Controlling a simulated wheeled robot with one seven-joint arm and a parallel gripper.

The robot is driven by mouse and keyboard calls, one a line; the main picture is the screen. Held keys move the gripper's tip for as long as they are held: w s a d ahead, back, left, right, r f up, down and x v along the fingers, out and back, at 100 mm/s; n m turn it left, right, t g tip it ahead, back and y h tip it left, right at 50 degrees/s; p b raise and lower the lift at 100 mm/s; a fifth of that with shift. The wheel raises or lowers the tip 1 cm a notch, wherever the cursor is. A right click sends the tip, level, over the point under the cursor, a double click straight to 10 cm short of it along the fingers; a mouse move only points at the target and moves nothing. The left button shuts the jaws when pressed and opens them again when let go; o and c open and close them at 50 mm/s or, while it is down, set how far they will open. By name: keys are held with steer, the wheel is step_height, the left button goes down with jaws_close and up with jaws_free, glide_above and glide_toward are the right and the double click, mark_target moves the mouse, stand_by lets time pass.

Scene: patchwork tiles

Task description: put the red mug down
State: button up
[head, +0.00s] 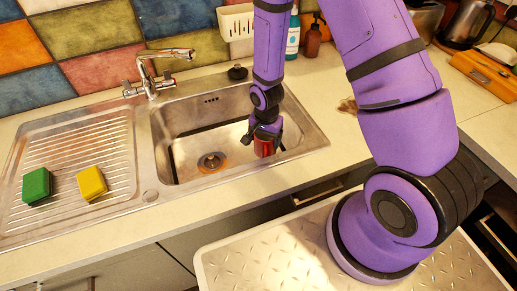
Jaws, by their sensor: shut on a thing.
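The red mug (264,147) is in the head view, at the right side of the sink basin (190,145). My gripper (265,135) is above it, pointing down, and shut on it. The gripper's fingers cover the upper part of the mug. I cannot tell whether the mug's base touches the basin floor or hangs above it.
A green block (37,185) and a yellow block (91,183) lie on the ribbed drainboard (70,150) at left. The faucet (155,75) stands behind the basin. Bottles (313,38) stand behind at right. The left part of the basin is clear around the drain (211,162).

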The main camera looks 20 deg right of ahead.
steer(key=shift+f, duration=2.8)
steer(key=shift+f, duration=0.15)
steer(key=o, duration=1)
